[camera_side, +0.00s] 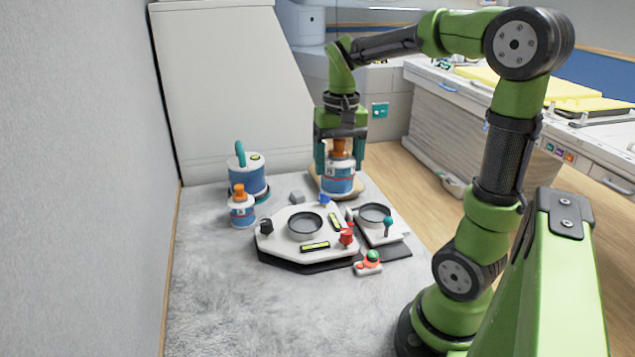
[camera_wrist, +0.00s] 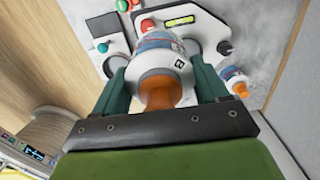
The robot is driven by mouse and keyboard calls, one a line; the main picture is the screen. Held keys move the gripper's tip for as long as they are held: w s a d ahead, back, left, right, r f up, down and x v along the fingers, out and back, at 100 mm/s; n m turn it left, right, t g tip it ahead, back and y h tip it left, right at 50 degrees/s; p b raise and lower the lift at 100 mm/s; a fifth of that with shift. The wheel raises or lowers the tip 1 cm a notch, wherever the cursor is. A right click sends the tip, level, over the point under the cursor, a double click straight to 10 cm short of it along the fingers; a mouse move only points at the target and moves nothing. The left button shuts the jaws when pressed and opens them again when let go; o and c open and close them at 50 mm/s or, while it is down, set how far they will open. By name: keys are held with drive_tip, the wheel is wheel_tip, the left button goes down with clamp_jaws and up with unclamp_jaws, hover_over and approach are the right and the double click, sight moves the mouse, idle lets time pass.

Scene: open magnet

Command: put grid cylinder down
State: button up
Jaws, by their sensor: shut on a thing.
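The grid cylinder (camera_side: 338,178) is a blue and white bottle-like cylinder with an orange top. My gripper (camera_side: 340,160) is shut on it from above, with one teal finger on each side, and the cylinder hangs upright. Its lower end is at or just above a round tan base (camera_side: 352,190) at the back of the grey mat; I cannot tell whether they touch. In the wrist view the cylinder (camera_wrist: 158,65) sits between my fingers, its orange top towards the palm.
A white console (camera_side: 275,236) with a round dish and knobs stands in front, a smaller panel (camera_side: 398,228) beside it. A similar orange-topped bottle (camera_side: 241,210) and a blue canister (camera_side: 246,178) stand at left. The grey mat (camera_side: 230,300) is clear in front.

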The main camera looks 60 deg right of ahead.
drive_tip(key=s+d+m, duration=0.3)
drive_tip(key=d+m, duration=0.5)
drive_tip(key=d, duration=0.6)
hover_over(374, 218)
drive_tip(key=shift+m, duration=0.3)
wheel_tip(374, 218, down, 16)
drive_tip(key=shift+r, duration=0.1)
drive_tip(key=shift+f, duration=0.25)
drive_tip(key=o, duration=1.3)
drive_tip(key=shift+f, duration=0.1)
